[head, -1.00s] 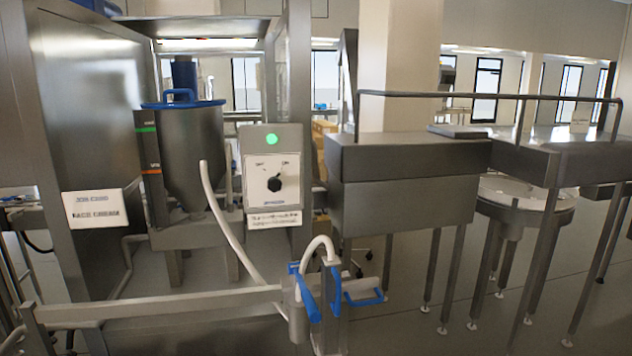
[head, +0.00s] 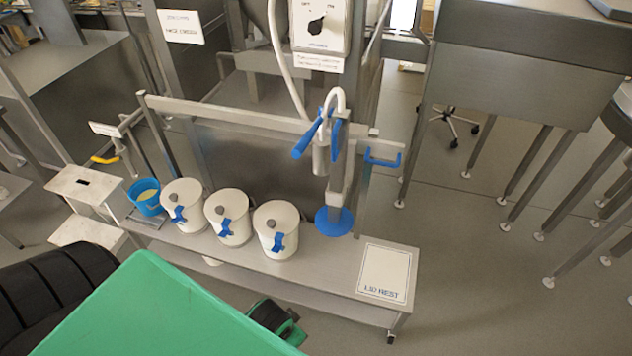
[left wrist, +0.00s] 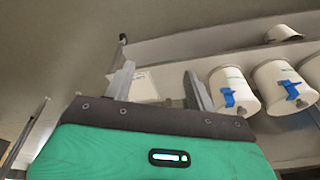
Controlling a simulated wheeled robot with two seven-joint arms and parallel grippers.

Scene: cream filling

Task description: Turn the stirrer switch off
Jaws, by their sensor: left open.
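The stirrer switch is a black knob (head: 316,26) on a pale panel, cut off by the top edge of the head view. Small labels sit above the knob to its left and right, and its pointer seems tilted up toward the right one. The panel's lamp is out of view now. My left gripper (left wrist: 158,88) is open in the left wrist view, its two grey fingers apart with nothing held between them. It is not near the switch. Green and black parts of my arm fill the lower left of the head view. My right gripper is not in view.
A bench holds three white lidded pots (head: 228,217) with blue clips, a blue bucket (head: 146,197) and a LID REST sheet (head: 386,272). A filling nozzle with blue handles (head: 322,137) stands below the switch. A metal rail (head: 225,112) runs behind the pots.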

